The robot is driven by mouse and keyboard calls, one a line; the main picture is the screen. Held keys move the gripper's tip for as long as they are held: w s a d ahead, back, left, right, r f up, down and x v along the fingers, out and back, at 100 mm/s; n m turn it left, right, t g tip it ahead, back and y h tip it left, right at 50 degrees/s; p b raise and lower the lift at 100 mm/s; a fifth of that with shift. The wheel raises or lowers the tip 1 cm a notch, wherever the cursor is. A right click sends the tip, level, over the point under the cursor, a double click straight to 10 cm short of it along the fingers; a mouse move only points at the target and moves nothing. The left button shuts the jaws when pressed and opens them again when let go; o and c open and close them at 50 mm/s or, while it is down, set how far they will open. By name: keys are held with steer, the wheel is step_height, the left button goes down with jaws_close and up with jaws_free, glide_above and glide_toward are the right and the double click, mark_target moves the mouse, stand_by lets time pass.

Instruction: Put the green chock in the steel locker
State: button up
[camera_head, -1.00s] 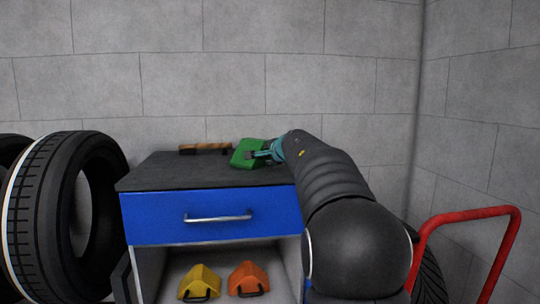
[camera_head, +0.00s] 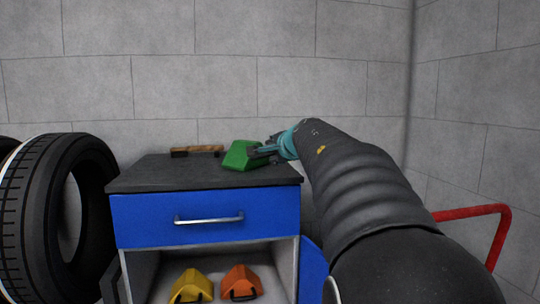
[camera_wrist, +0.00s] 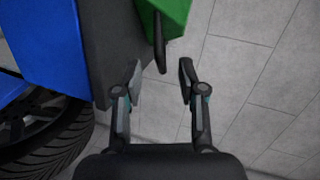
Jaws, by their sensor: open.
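The green chock (camera_head: 242,155) lies on the dark top of the blue cabinet, near its right end. In the wrist view the chock (camera_wrist: 172,14) shows at the top, with its black handle (camera_wrist: 159,44) pointing down between my fingertips. My gripper (camera_head: 262,151) is just right of the chock in the head view. In the wrist view my gripper (camera_wrist: 161,80) is open, its fingers apart on either side of the handle's end. I cannot tell whether a finger touches it. No steel locker is identifiable in these frames.
The blue cabinet (camera_head: 150,222) has a drawer and an open compartment holding a yellow chock (camera_head: 191,286) and an orange chock (camera_head: 241,283). A wooden-handled tool (camera_head: 197,151) lies at the top's back. Tires (camera_head: 40,220) stand left; a red rail (camera_head: 478,211) is right.

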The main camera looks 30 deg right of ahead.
steer(key=shift+s, duration=0.25)
